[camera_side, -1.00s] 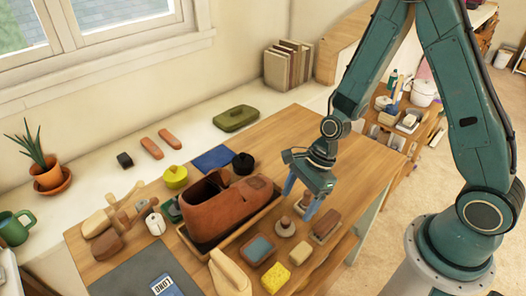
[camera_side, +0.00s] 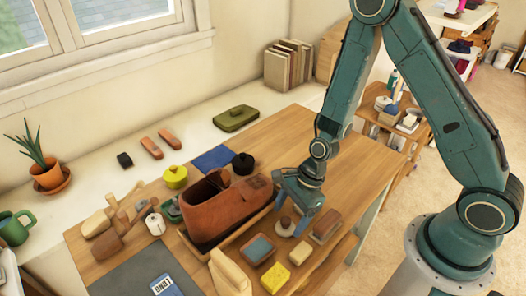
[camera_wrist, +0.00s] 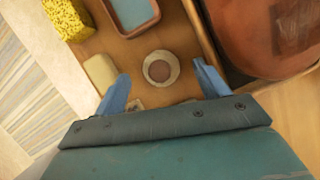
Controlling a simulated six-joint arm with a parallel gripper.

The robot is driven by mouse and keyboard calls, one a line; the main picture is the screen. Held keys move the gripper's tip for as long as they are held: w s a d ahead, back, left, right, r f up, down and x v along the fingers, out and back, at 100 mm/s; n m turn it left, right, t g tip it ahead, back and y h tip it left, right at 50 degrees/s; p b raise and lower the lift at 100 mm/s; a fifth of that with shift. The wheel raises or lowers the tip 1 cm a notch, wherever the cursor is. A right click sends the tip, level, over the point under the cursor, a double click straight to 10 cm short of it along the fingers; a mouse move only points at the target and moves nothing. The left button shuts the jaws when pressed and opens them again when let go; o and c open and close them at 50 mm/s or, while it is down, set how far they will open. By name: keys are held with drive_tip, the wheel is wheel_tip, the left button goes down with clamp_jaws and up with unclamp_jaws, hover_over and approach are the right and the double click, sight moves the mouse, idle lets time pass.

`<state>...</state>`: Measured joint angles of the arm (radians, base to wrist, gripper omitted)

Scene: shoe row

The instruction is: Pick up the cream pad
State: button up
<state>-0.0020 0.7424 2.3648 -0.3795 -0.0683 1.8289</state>
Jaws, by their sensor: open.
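A round pale pad with a brown knob on top, which I take as the cream pad (camera_side: 285,229), stands upright on the wooden tray at the front of the bench. It also shows in the wrist view (camera_wrist: 161,68), where it sits between my fingertips and a little beyond them. My gripper (camera_side: 291,217) is open over it, with a blue finger towards each side. My gripper is empty in the wrist view (camera_wrist: 163,80). I cannot tell whether a finger touches the pad. A small plain cream block (camera_side: 301,252) lies in front of it.
A brown brush (camera_side: 327,226) lies to the right of the pad. A blue-topped tin (camera_side: 258,249) and a yellow sponge (camera_side: 275,277) lie left and in front. A brown shoe (camera_side: 227,204) stands close by on the left. The bench's right end is clear.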

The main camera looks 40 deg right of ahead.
sight(286, 219)
drive_tip(key=shift+x, duration=1.2)
drive_tip(key=c, duration=1.2)
drive_tip(key=shift+o, duration=0.2)
drive_tip(key=shift+r, duration=0.15)
wheel_tip(286, 219, up, 20)
